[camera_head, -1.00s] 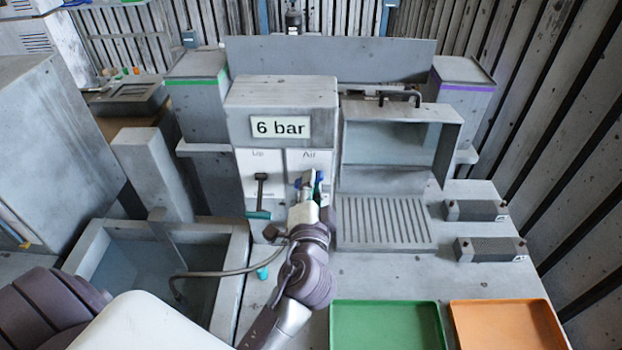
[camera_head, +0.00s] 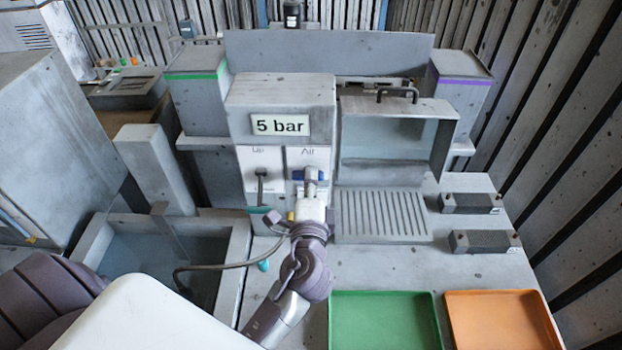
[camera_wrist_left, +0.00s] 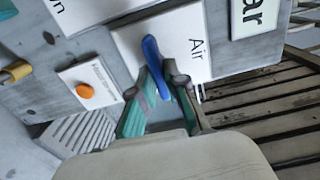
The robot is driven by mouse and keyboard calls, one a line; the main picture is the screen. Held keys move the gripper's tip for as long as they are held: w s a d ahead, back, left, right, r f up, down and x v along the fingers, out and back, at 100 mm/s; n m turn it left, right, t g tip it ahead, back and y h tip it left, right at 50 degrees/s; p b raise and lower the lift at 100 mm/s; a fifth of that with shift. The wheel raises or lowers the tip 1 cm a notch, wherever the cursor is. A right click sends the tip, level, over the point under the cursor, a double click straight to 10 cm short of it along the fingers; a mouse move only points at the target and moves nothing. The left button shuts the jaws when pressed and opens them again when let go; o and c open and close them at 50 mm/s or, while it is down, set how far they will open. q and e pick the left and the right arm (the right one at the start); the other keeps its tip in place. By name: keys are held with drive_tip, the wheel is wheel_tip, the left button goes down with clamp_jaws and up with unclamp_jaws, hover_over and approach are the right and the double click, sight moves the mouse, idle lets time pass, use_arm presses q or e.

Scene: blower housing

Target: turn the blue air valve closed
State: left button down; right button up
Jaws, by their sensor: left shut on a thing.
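The blue air valve handle (camera_head: 298,175) sits on the white panel marked "Air" and lies roughly crosswise on it. My left gripper (camera_head: 312,178) is at the panel and covers part of the handle in the head view. In the left wrist view, the blue handle (camera_wrist_left: 154,62) runs between the fingers of my left gripper (camera_wrist_left: 161,92), which is shut on it. The display (camera_head: 280,125) above the panel reads "5 bar". My right gripper is not in view.
A black lever (camera_head: 261,180) hangs on the neighbouring panel to the left. An orange button (camera_wrist_left: 85,90) shows in the left wrist view. A hose (camera_head: 225,268) curves beside my left arm over the basin. Green (camera_head: 385,295) and orange (camera_head: 495,295) trays lie at the front right.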

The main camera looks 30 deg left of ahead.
use_arm(q)
drive_tip(key=shift+r, duration=0.1)
drive_tip(key=c, duration=1.2)
unclamp_jaws()
drive_tip(key=shift+w, duration=0.1)
drive_tip(key=v, duration=1.2)
